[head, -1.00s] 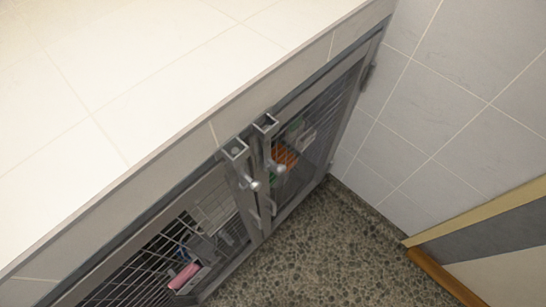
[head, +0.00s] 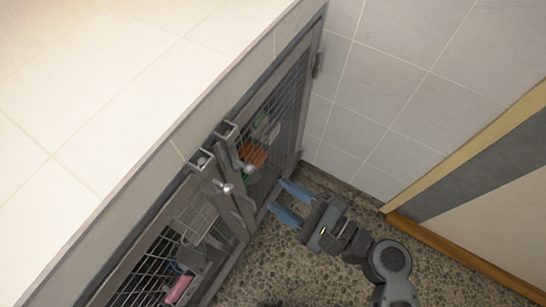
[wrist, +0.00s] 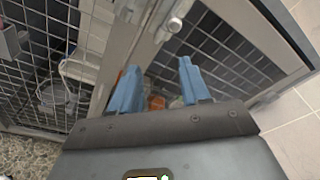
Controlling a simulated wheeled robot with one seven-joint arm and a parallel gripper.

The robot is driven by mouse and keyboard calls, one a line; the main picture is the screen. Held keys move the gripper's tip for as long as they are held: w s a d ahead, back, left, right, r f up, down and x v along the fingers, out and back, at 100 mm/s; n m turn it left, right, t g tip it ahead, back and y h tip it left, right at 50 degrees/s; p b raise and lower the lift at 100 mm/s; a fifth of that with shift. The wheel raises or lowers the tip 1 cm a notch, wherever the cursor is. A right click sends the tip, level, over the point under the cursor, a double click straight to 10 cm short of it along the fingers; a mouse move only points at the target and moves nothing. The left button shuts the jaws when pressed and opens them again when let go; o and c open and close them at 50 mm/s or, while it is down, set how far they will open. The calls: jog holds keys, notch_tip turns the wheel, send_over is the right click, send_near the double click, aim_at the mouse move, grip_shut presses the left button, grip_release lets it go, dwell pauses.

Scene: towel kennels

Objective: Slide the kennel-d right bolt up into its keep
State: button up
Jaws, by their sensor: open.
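Two vertical bolts sit side by side where two mesh kennel doors meet. The left bolt has a pale knob (head: 227,188) and the right bolt has a pale knob (head: 249,168). Above them are the square metal keeps, a left keep (head: 203,161) and a right keep (head: 227,131). No label shows which is kennel-d. My gripper (head: 277,196) is open and empty, its blue fingers pointing toward the right door, below and right of the knobs. In the wrist view, one bolt knob (wrist: 175,24) lies just beyond my open fingertips (wrist: 158,68), apart from them.
A pale tiled top (head: 120,90) overhangs the doors. A tiled wall (head: 375,90) closes the right side, with a wood-edged panel (head: 480,180) at far right. The speckled floor (head: 330,270) is clear. Items lie behind the mesh, including a pink one (head: 178,289).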

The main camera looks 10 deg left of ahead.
aim_at(244, 165)
jog(key=w+a+r, duration=0.1)
jog(key=a, duration=0.2)
jog(key=w+a+r+y, duration=0.1)
jog(key=a, duration=0.2)
jog(key=w+a+r+y+p, duration=0.1)
jog(key=w+a, duration=0.1)
jog(key=a, duration=0.1)
jog(key=shift+w+a+g, duration=0.1)
jog(key=shift+a+g, duration=0.1)
jog(key=shift+g, duration=0.2)
grip_shut()
